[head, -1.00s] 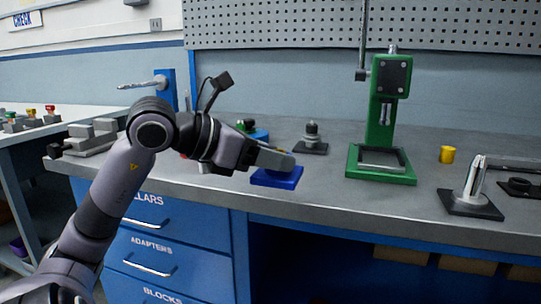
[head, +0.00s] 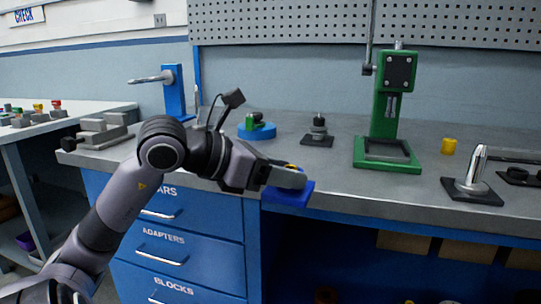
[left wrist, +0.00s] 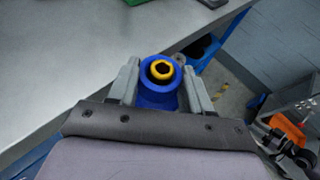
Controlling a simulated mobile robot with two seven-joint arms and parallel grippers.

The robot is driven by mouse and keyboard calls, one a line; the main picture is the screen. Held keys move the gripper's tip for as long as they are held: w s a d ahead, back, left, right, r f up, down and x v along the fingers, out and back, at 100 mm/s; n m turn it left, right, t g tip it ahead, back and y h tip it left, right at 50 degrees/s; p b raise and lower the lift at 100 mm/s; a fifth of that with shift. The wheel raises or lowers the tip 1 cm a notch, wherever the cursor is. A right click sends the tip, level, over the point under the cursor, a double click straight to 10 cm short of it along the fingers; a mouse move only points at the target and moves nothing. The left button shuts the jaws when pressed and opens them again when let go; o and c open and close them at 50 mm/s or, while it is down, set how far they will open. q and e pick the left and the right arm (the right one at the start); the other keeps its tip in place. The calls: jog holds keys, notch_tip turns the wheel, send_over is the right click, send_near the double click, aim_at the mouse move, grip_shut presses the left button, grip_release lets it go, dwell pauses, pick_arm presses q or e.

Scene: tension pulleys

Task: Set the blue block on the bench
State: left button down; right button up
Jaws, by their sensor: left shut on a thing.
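The blue block (head: 288,196) is in my left gripper (head: 291,177), at the front edge of the grey bench (head: 345,188) in the head view. In the left wrist view the blue block (left wrist: 158,96) sits between the two fingers, with a yellow ring around a dark hole on its top. The left gripper (left wrist: 160,82) is shut on it. The bench edge runs diagonally behind it there. I cannot tell how high the block is above the bench top. My right gripper is not in view.
A green press (head: 388,120), a dark-based metal piece (head: 319,130) and a blue disc (head: 257,132) stand farther back. A yellow cylinder (head: 449,146) and a lever on a plate (head: 474,180) are to the right. A grey vise (head: 102,131) is left. The bench's front middle is clear.

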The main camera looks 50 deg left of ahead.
pick_arm(q)
jog(key=w+d+f+m+g+h, duration=0.1)
jog(key=w+d+f+m+h, duration=0.1)
jog(key=d+f, duration=1.3)
jog(key=shift+w+h, duration=0.4)
jog(key=shift+w, duration=0.1)
jog(key=shift+s+a+f, duration=0.1)
jog(key=shift+a, duration=0.05)
